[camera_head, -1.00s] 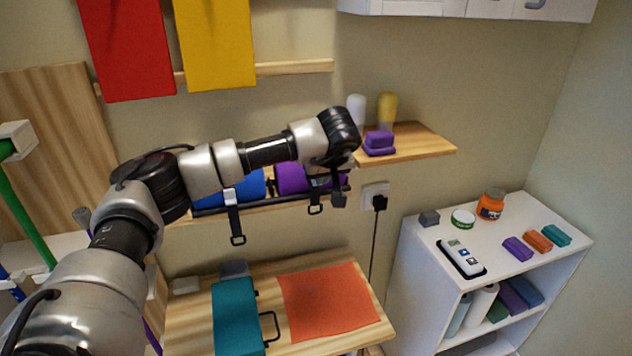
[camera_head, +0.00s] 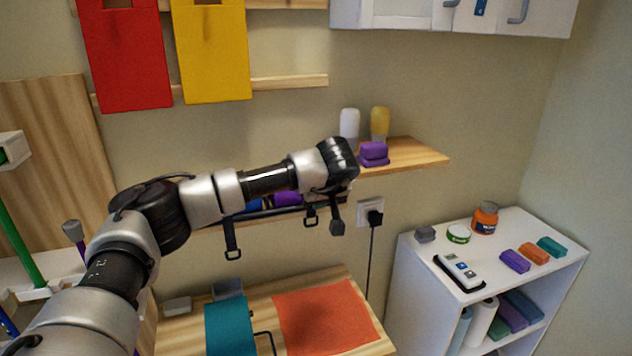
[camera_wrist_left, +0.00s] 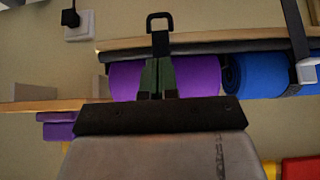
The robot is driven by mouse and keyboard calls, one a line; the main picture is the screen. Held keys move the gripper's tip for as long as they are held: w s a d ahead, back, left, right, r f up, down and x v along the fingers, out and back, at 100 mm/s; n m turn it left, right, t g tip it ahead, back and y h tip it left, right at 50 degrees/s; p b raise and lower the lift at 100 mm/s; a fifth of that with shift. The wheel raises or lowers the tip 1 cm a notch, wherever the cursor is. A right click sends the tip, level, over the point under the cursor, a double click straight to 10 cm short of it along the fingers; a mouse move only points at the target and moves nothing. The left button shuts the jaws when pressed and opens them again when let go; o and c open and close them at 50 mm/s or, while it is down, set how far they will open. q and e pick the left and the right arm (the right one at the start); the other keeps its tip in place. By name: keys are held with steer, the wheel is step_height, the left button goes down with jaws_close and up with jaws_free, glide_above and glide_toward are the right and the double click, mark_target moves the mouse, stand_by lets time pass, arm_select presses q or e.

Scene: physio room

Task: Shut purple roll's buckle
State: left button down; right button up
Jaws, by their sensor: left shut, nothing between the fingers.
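The purple roll (camera_head: 287,199) lies on the wall shelf and is mostly hidden behind my left wrist in the head view. It shows clearly in the left wrist view (camera_wrist_left: 198,76), where the picture is upside down. A black strap with an open, frame-like buckle (camera_head: 310,221) hangs from it below the shelf edge. In the left wrist view this buckle (camera_wrist_left: 160,17) is just beyond my fingertips. My left gripper (camera_wrist_left: 157,64) is shut and empty, in front of the purple roll and in line with the strap. I cannot tell whether it touches the strap. My right gripper is out of view.
The blue roll (camera_head: 246,208) lies beside the purple one, with its own hanging strap (camera_head: 232,242). Purple blocks (camera_head: 373,154) and two bottles stand on the right shelf (camera_head: 420,155). A socket with plug (camera_head: 373,216) is below. A table with an orange mat (camera_head: 325,318) stands lower.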

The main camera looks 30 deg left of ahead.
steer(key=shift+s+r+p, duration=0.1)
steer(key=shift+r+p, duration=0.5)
